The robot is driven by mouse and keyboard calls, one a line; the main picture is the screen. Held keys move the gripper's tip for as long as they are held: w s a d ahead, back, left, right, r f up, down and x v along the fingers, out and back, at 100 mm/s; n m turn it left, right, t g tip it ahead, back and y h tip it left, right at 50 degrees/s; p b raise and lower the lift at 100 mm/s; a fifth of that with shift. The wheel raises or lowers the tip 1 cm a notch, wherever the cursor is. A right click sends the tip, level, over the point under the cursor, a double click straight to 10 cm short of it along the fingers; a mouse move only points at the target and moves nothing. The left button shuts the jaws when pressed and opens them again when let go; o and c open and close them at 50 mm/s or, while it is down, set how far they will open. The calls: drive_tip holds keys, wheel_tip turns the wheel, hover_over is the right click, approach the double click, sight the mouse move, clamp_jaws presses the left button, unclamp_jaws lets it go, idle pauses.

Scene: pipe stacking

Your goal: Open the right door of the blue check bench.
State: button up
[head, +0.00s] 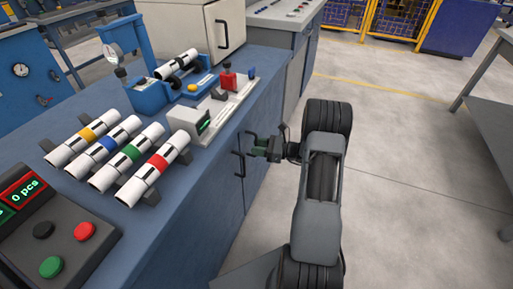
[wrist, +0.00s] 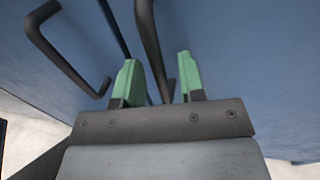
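The blue check bench (head: 218,200) stands on the left in the head view, its front facing my arm. Two dark bar handles sit close together on that front: a near one (head: 238,164) and a far one (head: 249,141), the far one at my gripper. My gripper (head: 261,146) is at the bench front. In the wrist view its green fingers (wrist: 158,62) are apart, with one handle (wrist: 151,45) between them and a gap beside it. The other handle (wrist: 62,55) is left of the fingers. The doors look closed; finger contact is unclear.
On the bench top lie several white pipes with coloured bands (head: 134,153), a blue fixture (head: 150,94) and a button panel (head: 62,238). A grey table (head: 492,110) stands at the right. The floor (head: 400,170) between them is clear.

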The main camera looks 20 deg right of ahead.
drive_tip(key=shift+w+a, duration=0.2)
drive_tip(key=shift+a, duration=0.1)
clamp_jaws()
idle(0.5)
